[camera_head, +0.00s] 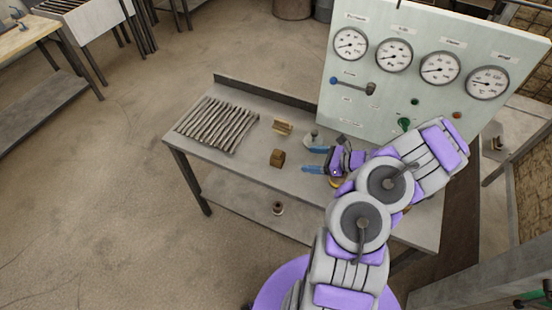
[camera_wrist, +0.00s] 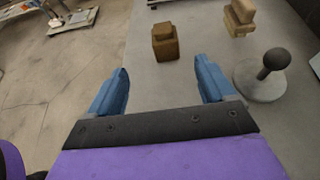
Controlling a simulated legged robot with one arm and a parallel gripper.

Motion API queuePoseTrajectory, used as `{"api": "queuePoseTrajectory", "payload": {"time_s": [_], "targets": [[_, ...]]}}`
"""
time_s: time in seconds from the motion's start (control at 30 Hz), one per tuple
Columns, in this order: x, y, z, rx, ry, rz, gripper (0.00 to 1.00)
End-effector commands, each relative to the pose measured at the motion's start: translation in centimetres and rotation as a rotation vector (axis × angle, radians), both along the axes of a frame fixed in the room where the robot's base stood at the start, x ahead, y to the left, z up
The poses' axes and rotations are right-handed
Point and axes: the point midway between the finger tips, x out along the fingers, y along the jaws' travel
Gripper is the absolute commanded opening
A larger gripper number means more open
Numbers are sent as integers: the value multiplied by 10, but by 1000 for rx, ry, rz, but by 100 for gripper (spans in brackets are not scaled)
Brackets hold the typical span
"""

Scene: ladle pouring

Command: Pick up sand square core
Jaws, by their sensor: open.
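A brown squarish block (camera_head: 277,158) with a smaller top piece stands upright on the grey table (camera_head: 240,165); it looks like the sand square core. In the wrist view this block (camera_wrist: 165,44) is ahead of the fingers, roughly centred between them. A second, lighter tan block (camera_head: 283,127) stands farther back; it also shows in the wrist view (camera_wrist: 238,20) at upper right. My gripper (camera_head: 313,160) has blue fingers, apart and empty, low over the table to the right of the brown block. In the wrist view the gripper (camera_wrist: 162,70) does not touch the block.
A round grey base with a dark ball knob (camera_wrist: 262,78) stands close to the right finger. A rack of metal bars (camera_head: 217,124) lies at the table's left. A gauge panel (camera_head: 425,60) rises behind. A small ring-like part (camera_head: 278,208) is on the lower shelf.

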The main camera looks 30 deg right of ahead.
Motion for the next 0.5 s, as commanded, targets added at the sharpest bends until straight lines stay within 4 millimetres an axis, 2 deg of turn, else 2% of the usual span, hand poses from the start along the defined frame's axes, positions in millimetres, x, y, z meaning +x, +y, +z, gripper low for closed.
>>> {"api": "queuePoseTrajectory", "payload": {"time_s": [0.3,0.5], "targets": [[45,40,-28,1,0,6,83],[64,56,-37,-1,0,4,83]]}}
